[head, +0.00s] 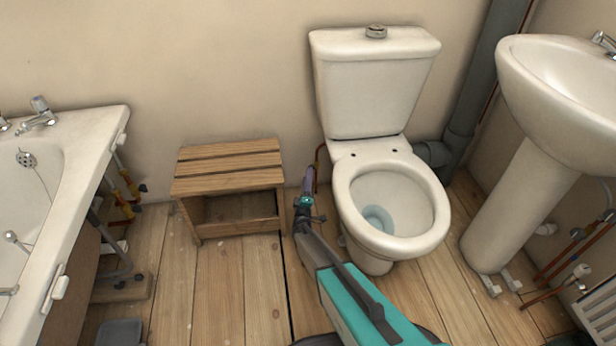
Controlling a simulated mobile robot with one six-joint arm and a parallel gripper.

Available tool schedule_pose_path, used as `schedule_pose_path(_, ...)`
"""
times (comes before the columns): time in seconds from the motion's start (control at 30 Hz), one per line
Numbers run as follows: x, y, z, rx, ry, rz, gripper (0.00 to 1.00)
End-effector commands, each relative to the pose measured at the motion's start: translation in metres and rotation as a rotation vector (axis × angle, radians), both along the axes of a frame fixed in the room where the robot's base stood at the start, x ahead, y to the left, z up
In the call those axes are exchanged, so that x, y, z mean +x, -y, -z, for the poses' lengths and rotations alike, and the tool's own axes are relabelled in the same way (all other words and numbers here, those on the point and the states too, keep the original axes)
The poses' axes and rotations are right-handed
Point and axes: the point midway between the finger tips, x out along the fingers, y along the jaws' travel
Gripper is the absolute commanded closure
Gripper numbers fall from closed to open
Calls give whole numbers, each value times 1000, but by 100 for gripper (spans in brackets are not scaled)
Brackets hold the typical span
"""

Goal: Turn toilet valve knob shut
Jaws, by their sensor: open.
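The white toilet (392,200) stands against the back wall, with its lid absent or not visible and its bowl open. A thin copper-coloured pipe (318,155) shows low at the wall just left of the toilet, below the cistern (374,85). I cannot make out the valve knob; it is hidden or too small beside my gripper. My gripper (309,180) reaches in low at the left of the bowl, close to that pipe, and is open. I cannot tell whether it touches anything there.
A wooden step stool (230,185) stands left of my gripper, with a narrow gap between. A bathtub (85,160) with pipes is at the far left. A pedestal basin (560,90) is at the right. Plank floor (215,290) in front of the stool is clear.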

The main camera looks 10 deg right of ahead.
Motion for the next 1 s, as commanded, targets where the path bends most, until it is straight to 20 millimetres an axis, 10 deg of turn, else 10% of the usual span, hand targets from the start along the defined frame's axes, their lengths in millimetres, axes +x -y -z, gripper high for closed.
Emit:
schedule_pose_path(0.63, 26, 7, -6, 0, -1, 0, 48)
schedule_pose_path(0.87, 26, 7, -6, 0, -1, 0, 87)
schedule_pose_path(1.0, 26, 7, -5, 2, 3, 0, 90)
